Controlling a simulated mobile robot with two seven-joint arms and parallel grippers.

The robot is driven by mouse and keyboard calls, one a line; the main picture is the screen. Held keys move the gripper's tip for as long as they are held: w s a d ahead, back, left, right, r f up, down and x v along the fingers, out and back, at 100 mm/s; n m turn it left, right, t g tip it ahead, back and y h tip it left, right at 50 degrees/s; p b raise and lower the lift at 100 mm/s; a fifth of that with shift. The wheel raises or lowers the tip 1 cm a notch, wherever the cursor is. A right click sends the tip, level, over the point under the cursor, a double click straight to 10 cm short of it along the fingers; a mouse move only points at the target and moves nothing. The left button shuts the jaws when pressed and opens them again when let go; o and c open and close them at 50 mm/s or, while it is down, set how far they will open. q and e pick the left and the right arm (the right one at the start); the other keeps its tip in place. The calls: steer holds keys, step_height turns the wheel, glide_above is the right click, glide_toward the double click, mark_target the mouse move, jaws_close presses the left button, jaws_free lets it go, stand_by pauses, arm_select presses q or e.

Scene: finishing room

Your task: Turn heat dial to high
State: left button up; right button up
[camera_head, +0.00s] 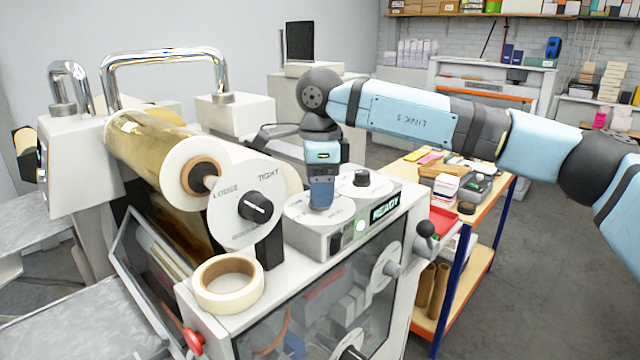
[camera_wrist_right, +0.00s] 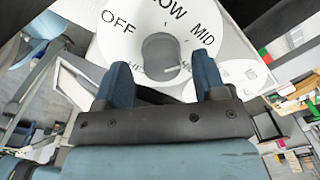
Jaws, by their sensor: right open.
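The heat dial (camera_wrist_right: 125,45) is a white disc with OFF, LOW and MID printed around it; another label is partly hidden behind my gripper. Its grey knob (camera_wrist_right: 160,48) is at the middle of the disc. My right gripper (camera_wrist_right: 162,68) is open, its two blue fingers on either side of the knob's near part. I cannot tell whether they touch it. In the head view my right gripper (camera_head: 321,205) points straight down over the dial disc (camera_head: 296,211) on the grey control box, hiding the knob. My left gripper is not in view.
A second dial with a dark knob (camera_head: 362,178) is close behind right. A lit READY display (camera_head: 385,208) is on the box front. A LOOSE/TIGHT dial (camera_head: 256,207), gold film roll (camera_head: 150,140) and tape roll (camera_head: 228,283) are to the left. A cluttered bench (camera_head: 422,322) is right.

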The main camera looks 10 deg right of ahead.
steer(key=shift+w+f, duration=0.1)
steer(key=shift+f, duration=0.4)
steer(key=shift+c, duration=0.2)
steer(key=c, duration=0.9)
